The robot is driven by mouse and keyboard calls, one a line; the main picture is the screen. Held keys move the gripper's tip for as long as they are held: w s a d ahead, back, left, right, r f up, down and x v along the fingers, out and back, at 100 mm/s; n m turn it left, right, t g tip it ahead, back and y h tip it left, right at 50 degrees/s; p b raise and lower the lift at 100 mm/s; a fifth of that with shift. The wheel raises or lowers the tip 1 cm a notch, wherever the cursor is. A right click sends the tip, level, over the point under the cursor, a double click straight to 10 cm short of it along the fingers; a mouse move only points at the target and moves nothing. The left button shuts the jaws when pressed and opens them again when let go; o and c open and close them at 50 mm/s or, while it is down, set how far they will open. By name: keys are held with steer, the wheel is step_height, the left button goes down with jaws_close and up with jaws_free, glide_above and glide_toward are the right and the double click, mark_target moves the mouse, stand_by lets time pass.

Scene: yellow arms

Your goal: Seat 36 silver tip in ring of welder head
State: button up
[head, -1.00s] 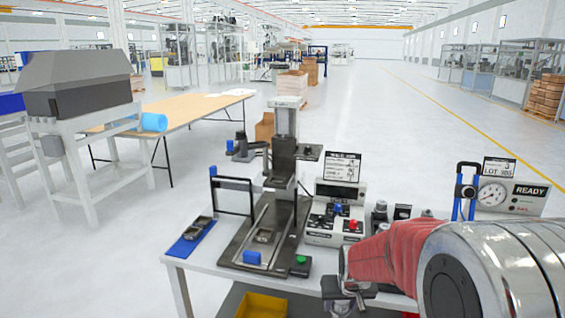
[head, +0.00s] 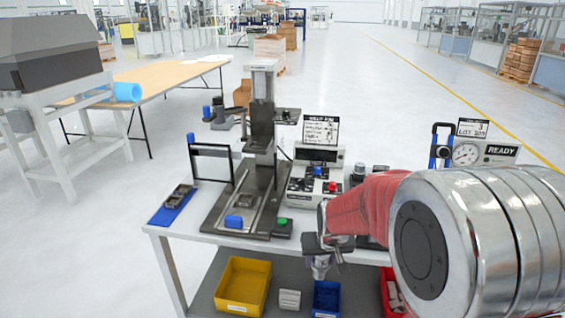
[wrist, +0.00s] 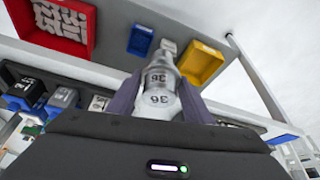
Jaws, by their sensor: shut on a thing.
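The silver tip (wrist: 158,92), marked 36, stands between the two grey-purple fingers of my gripper (wrist: 160,108) in the wrist view. The fingers are shut on its sides, and its narrow end points away from the wrist. In the head view my gripper (head: 320,262) hangs by the front edge of the table, right of the welder. The welder (head: 262,125) is a dark column with a head over a flat base. Its ring is too small to make out here. The tip and the welder are well apart.
A control box (head: 314,178) with coloured buttons stands right of the welder. A blue mat (head: 170,208) with a grey part lies to its left. Below are a yellow bin (head: 243,286), a blue bin (head: 326,298) and a red bin (head: 390,290). A gauge stand (head: 466,153) is at right.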

steer(key=w+r+m, duration=0.1)
steer(key=w+r, duration=0.2)
steer(key=r, duration=0.5)
steer(key=w+r+m+h, duration=0.1)
steer(key=w+r, duration=0.3)
steer(key=r, duration=0.4)
steer(key=shift+m, duration=0.7)
